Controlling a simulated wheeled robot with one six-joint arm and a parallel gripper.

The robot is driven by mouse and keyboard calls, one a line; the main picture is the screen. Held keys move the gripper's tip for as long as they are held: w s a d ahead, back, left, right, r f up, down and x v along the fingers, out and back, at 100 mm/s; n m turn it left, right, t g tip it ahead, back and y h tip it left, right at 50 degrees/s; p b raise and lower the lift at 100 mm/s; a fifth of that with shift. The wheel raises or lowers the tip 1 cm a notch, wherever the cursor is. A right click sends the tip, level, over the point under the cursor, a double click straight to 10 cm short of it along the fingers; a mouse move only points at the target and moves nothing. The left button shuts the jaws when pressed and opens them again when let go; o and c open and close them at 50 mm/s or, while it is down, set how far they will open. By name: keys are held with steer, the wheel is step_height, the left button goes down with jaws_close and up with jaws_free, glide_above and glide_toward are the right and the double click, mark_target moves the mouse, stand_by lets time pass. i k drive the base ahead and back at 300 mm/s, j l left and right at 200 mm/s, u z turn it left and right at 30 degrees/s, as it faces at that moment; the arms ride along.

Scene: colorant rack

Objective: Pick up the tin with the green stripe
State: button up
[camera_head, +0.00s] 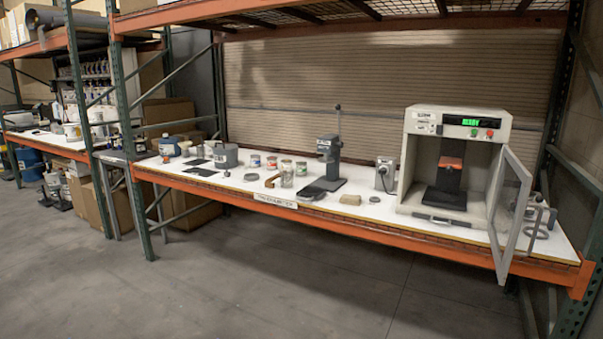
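A row of small tins stands on the white-topped shelf, left of the black-based press. The rightmost tin (301,168) seems to carry a greenish band, but it is too small to be sure. To its left are a tin with a reddish band (271,162) and another small tin (255,160). A clear glass jar (287,178) stands in front of the row, close to the rightmost tin. My gripper is not in view.
A press (328,160) stands right of the tins. Farther right is a cabinet (422,125) with its glass door (511,205) swung open past the orange shelf edge (350,228). A green rack post (127,130) stands left. The floor in front is clear.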

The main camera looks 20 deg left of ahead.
mark_target(300, 171)
steer(key=i+j+u, duration=0.55)
steer(key=i, duration=0.25)
steer(key=i+j+u, duration=0.15)
steer(key=i+u, duration=0.4)
steer(key=i, duration=0.3)
steer(key=i+j+z, duration=0.2)
steer(key=i+z, duration=0.15)
steer(key=i, duration=0.25)
steer(key=i+j+z, duration=0.3)
steer(key=i, duration=0.3)
steer(key=i+j+z, duration=0.35)
steer(key=i+j, duration=0.15)
steer(key=i+j+z, duration=0.45)
steer(key=j, duration=0.2)
steer(key=i+j+z, duration=0.25)
steer(key=j, duration=0.15)
steer(key=i+j+z, duration=0.25)
steer(key=j, duration=0.15)
steer(key=l+z, duration=0.1)
steer(key=k, duration=0.05)
